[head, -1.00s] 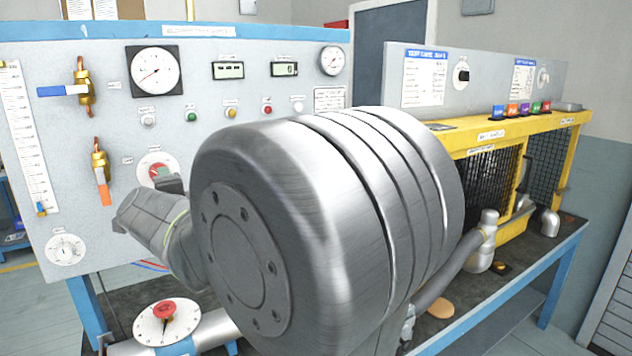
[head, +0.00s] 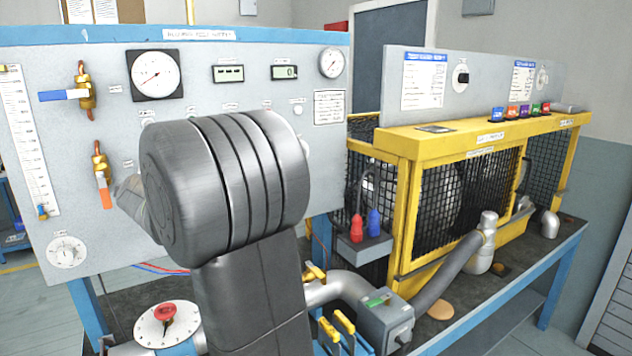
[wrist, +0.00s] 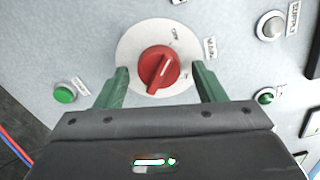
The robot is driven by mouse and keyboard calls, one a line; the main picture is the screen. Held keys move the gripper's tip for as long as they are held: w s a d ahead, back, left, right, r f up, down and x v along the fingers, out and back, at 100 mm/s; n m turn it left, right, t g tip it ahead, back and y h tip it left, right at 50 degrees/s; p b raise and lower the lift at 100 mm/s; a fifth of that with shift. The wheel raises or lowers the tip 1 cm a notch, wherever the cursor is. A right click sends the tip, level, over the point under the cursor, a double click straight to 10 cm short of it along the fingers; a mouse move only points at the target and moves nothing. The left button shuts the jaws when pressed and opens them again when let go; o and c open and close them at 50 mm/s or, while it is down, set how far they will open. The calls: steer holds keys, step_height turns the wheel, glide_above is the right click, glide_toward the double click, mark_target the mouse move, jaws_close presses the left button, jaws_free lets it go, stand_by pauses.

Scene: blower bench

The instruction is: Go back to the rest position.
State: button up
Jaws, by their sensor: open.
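My gripper (wrist: 158,88) shows in the wrist view with its two green fingers spread apart and nothing between them. Beyond the fingers is a red rotary knob (wrist: 157,70) on a round white plate on the grey panel. The fingers sit on either side of the knob in the picture; I cannot tell how far off the panel they are. In the head view my arm hides the gripper and the knob.
The grey panel (head: 230,100) carries gauges and valves with blue (head: 62,95) and orange (head: 106,197) handles. A yellow mesh cage (head: 470,200) stands at right. A grey box with red and blue plugs (head: 365,250) and a valve box (head: 385,318) lie right of my arm.

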steer(key=shift+a+f+m+p, duration=0.1)
steer(key=shift+m+p, duration=0.45)
steer(key=shift+m, duration=2.9)
steer(key=shift+a+m+p, duration=0.1)
steer(key=shift+m+p, duration=0.4)
steer(key=shift+m, duration=2.95)
steer(key=shift+d, duration=0.1)
